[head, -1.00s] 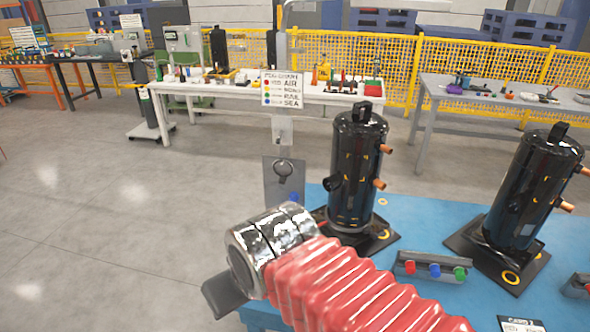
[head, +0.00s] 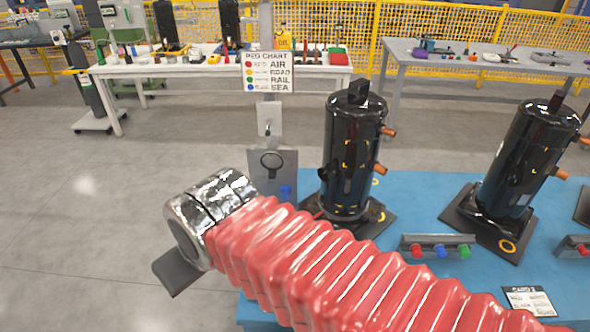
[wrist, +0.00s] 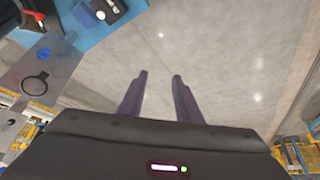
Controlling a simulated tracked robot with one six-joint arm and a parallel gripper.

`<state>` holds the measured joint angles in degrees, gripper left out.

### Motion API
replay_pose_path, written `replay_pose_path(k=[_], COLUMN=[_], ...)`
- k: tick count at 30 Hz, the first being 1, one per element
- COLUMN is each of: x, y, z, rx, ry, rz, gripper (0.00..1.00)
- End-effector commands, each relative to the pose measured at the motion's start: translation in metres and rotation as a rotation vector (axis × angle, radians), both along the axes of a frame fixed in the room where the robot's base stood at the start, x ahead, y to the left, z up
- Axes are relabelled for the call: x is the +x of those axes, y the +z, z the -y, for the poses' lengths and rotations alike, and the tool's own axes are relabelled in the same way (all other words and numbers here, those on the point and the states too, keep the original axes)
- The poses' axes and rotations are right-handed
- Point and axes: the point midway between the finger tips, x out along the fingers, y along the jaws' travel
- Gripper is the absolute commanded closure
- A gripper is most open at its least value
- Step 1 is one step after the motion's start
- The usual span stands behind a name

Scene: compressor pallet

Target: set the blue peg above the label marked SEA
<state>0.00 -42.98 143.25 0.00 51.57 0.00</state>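A blue peg (head: 441,251) sits between a red and a green peg in a grey rack (head: 408,240) on the blue table. Another blue piece (head: 286,192) is at the lower edge of a grey plate with a black ring; it also shows in the wrist view (wrist: 43,55). The peg chart (head: 267,72) lists AIR, ROAD, RAIL and SEA, with SEA (head: 280,87) at the bottom beside a blue dot. My gripper (wrist: 158,75) is open and empty over bare floor in the wrist view, away from the blue pieces. In the head view only a dark part of it shows.
Two black compressors (head: 352,150) stand on dark bases on the blue table (head: 330,277). A second rack (head: 575,248) is cut off at the right edge. A printed card (head: 528,301) lies near the front.

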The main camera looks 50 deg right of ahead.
Motion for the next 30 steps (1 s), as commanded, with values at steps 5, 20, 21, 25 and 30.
replay_pose_path(k=[5, 20, 21, 25, 30], x=[0.0, 0.038, 0.043, 0.06, 0.079], y=[0.0, 0.002, 0.002, 0.001, -0.003], z=[0.0, 0.037, 0.044, 0.072, 0.113], rx=[0.0, 0.065, 0.077, 0.109, 0.154], ry=[0.0, -0.157, -0.181, -0.259, -0.363], rz=[0.0, -0.025, -0.028, -0.031, -0.029], gripper=[0.67, 0.6, 0.6, 0.6, 0.6])
